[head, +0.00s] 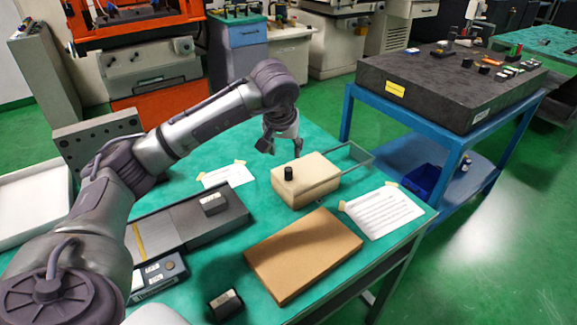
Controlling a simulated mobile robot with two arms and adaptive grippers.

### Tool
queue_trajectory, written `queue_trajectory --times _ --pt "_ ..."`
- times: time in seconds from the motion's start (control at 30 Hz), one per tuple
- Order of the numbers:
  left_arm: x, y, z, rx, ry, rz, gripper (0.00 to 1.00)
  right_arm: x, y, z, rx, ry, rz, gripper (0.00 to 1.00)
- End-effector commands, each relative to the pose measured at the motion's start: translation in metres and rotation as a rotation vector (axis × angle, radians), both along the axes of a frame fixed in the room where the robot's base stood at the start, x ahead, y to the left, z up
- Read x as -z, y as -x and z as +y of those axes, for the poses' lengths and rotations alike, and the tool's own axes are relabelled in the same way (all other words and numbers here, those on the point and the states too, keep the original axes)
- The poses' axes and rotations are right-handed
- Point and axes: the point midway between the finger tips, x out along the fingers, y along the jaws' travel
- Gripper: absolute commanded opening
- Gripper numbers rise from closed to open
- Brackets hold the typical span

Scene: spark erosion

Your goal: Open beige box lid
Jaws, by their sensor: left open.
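The beige box (318,189) sits on the green-topped table, right of centre in the head view. A small black knob (288,173) stands on its top near the left end. A clear, thin-edged panel (352,157) overlaps the box's right part and reaches out past it; I cannot tell how it joins the box. My right gripper is not in view.
A flat brown box (303,255) lies in front of the beige box. A dark grey tray (205,225), a paper sheet (384,212) and a small dark block (226,304) are also on the table. A blue-framed bench with a dark slab (440,85) stands behind right.

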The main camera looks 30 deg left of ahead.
Motion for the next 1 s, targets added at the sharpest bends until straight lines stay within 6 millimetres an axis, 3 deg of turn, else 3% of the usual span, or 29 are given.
queue_trajectory --times 0.1,0.2,0.5,0.7,0.97,1.0 --pt "0.025 -0.008 0.004 -0.003 0.002 0.007 0.51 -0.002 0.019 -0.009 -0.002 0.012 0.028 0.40" --pt "0.045 -0.016 0.007 -0.003 0.001 0.006 0.51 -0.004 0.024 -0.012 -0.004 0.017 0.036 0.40" --pt "0.092 -0.035 0.014 -0.001 0.003 0.002 0.51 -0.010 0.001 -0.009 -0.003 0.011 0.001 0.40" --pt "0.103 -0.039 0.016 -0.001 0.000 0.000 0.51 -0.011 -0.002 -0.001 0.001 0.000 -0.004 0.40" --pt "0.104 -0.040 0.016 -0.001 0.000 0.000 0.51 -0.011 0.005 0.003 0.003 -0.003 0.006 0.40" --pt "0.104 -0.040 0.016 -0.001 0.000 0.000 0.46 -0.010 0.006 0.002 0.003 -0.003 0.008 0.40"
